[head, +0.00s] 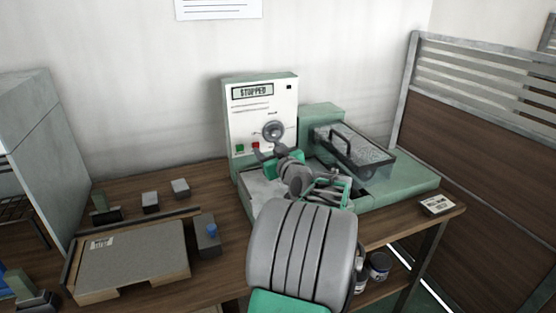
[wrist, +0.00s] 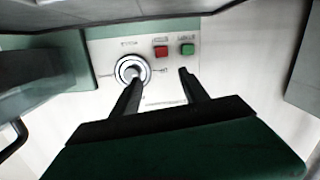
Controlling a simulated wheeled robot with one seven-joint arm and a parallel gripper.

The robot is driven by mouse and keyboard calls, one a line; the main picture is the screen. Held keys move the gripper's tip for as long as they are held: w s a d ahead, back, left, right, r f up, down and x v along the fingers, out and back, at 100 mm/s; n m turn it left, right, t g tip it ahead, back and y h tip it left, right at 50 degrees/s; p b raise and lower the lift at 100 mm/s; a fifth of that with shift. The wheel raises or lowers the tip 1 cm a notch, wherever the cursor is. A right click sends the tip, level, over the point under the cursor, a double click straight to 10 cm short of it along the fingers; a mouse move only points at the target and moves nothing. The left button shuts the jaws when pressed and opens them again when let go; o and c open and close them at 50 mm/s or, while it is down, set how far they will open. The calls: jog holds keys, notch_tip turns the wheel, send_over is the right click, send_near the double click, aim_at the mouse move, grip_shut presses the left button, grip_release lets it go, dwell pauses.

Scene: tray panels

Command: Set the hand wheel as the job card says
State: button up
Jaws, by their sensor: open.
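The hand wheel (head: 273,130) is a grey round knob with a pale centre on the white front panel (head: 242,112) of a green machine. It also shows in the wrist view (wrist: 131,68), where the panel appears upside down. The display (head: 253,92) reads STOPPED. My gripper (head: 266,154) is open and empty in front of the panel. In the wrist view, my gripper's (wrist: 160,76) left finger overlaps the wheel's lower edge and the right finger is clear of it; I cannot tell whether they touch. A printed sheet (head: 218,8) hangs on the wall, its text unreadable.
Green (head: 240,148) and red (head: 255,146) buttons sit close to the wheel. A clear-covered box with a handle (head: 355,150) is on the machine's right. A small card block (head: 438,205) lies at the table's right end. A board (head: 135,262) and small blocks occupy the left.

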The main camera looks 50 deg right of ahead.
jog(key=h, duration=0.2)
send_near(276, 134)
jog(key=shift+w+d+f+m, duration=0.3)
jog(key=shift+d, duration=0.1)
jog(key=x, duration=0.7)
jog(key=shift+w+r+p, duration=0.15)
jog(key=shift+w+p, duration=0.1)
jog(key=shift+p, duration=0.05)
jog(key=shift+c, duration=0.2)
